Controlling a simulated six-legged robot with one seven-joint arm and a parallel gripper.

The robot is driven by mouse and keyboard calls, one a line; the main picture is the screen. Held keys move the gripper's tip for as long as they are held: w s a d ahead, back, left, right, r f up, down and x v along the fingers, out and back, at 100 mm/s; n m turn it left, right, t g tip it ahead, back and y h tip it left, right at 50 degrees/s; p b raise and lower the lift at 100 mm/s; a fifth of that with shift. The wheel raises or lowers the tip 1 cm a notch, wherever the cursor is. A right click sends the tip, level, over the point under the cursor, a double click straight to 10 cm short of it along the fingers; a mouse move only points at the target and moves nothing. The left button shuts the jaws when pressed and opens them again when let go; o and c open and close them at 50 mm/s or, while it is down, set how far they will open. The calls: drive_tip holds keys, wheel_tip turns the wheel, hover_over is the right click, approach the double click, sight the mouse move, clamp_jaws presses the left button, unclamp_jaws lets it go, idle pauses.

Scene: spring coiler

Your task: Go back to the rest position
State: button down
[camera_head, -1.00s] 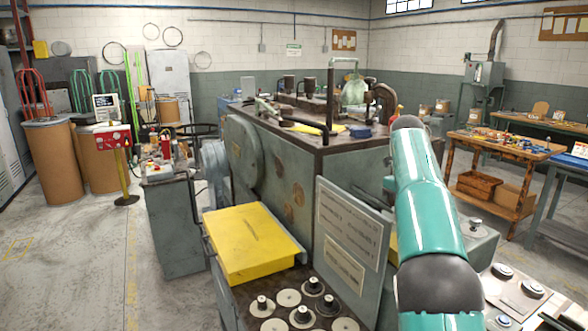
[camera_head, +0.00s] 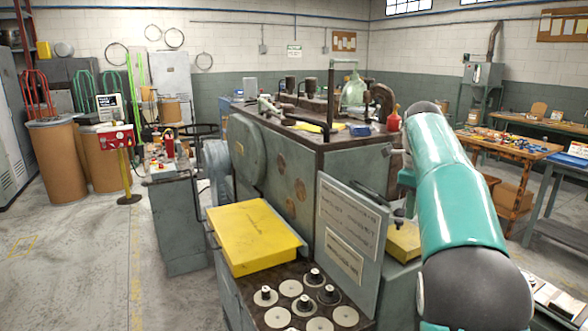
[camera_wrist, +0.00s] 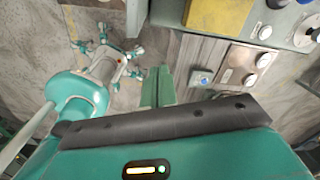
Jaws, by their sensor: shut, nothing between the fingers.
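My gripper (camera_wrist: 158,88) shows in the wrist view as two green fingers close together, with nothing between them. It hangs over the grey floor, apart from the machine. In the head view my teal arm rises at the right, in front of the machine's right side. My gripper cannot be made out clearly there. The spring coiler (camera_head: 294,190) is a large grey-green machine in the middle of the head view. My own legged body shows at the upper left of the wrist view.
A yellow cover (camera_head: 255,237) and a tray of round tooling (camera_head: 281,288) stand at the coiler's front. A wooden bench (camera_head: 507,148) stands at the right. A panel with knobs (camera_wrist: 243,68) lies right of my gripper.

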drive_tip(key=s+a+n+t, duration=0.1)
drive_tip(key=s+a+n, duration=0.2)
drive_tip(key=s+n, duration=0.4)
drive_tip(key=s+a+n+t, duration=0.25)
drive_tip(key=s+n, duration=0.35)
drive_tip(key=s, duration=0.3)
drive_tip(key=s+a+f+n+t, duration=0.1)
drive_tip(key=s+a+f+n, duration=0.2)
drive_tip(key=s+f+n, duration=0.2)
drive_tip(key=s+a+f+n+t, duration=0.1)
drive_tip(key=s+a+f+n, duration=0.2)
drive_tip(key=s, duration=0.9)
wheel_tip(320, 180, down, 4)
drive_tip(key=n, duration=0.5)
drive_tip(key=shift+a+r, duration=0.2)
